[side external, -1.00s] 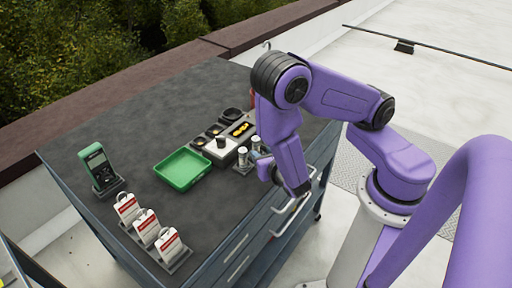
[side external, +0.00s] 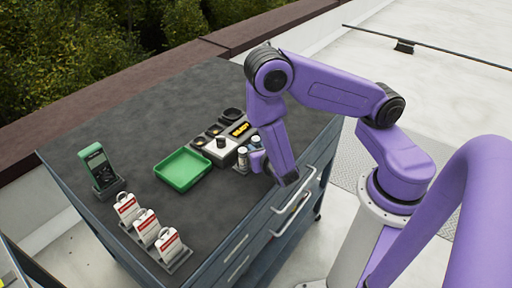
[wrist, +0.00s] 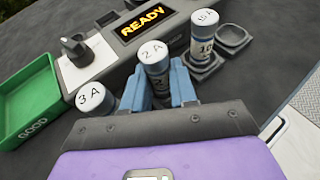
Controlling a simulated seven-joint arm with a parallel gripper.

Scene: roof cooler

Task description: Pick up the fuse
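Three white-capped cylindrical fuses show in the wrist view. The 2 A fuse (wrist: 154,57) stands at the middle. The 3 A fuse (wrist: 95,98) is to its left, and another fuse (wrist: 203,38) stands in a holder to the right, its cap label hard to read. My gripper (wrist: 157,80) has its blue fingers on either side of the 2 A fuse, apart, and whether they touch it is unclear. In the side view my gripper (side external: 262,164) is low beside the fuses (side external: 242,157), partly hidden by my wrist.
A grey tester with a yellow READY display (wrist: 148,22) and a black knob (wrist: 74,45) stands behind the fuses. An empty square holder (wrist: 233,38) is at right. A green tray (side external: 183,169) marked GOOD is left. A green meter (side external: 97,165) and white-red tags (side external: 146,226) stand further left.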

